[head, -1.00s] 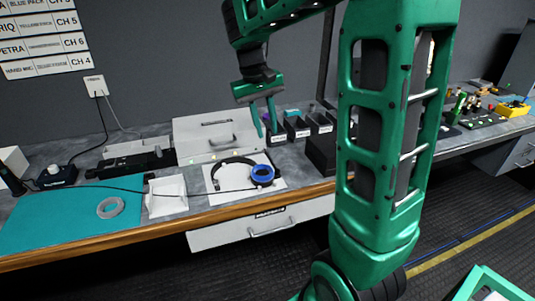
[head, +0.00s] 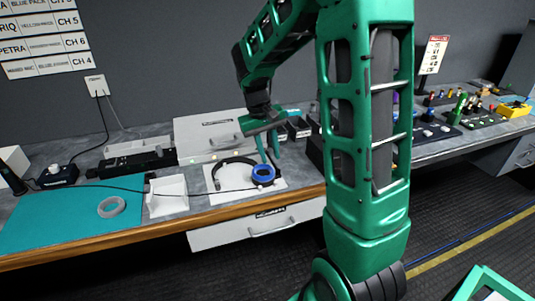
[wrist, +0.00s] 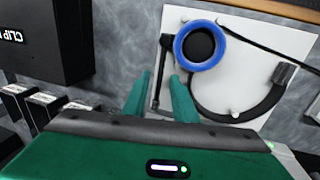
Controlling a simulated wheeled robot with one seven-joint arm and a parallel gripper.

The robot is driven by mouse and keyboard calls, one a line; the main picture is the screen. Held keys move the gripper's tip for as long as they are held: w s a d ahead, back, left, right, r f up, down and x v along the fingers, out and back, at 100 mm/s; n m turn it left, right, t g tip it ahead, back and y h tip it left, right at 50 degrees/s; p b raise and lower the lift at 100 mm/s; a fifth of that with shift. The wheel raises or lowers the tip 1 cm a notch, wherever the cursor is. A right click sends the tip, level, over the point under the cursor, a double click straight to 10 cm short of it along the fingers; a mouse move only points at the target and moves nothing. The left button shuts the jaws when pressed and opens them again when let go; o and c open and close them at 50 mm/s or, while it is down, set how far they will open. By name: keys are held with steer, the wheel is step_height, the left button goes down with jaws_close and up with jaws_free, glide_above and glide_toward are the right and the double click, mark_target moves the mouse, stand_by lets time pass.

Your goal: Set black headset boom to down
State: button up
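The black headset (head: 228,163) lies on a white sheet (head: 205,174) on the bench, its ear cup ringed in blue (head: 263,174). The headset also shows in the wrist view (wrist: 236,116), with the blue-ringed cup (wrist: 183,48) at top centre. The thin black boom (wrist: 161,64) runs from beside the cup toward my gripper, its tip end low in the picture. My gripper (wrist: 160,76) is open, with its two green fingers on either side of the boom. I cannot tell whether either finger touches it. In the head view my gripper (head: 269,154) is just above and behind the cup.
A white stand (head: 167,197) and a grey tape roll (head: 111,207) on a teal mat (head: 50,222) are to the left. Dark labelled bins (head: 298,128) stand behind my gripper. A black box (wrist: 45,42) is at the wrist view's left. A cable crosses the bench.

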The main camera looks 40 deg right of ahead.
steer(key=shift+f, duration=0.1)
jaws_close()
stand_by(1.4)
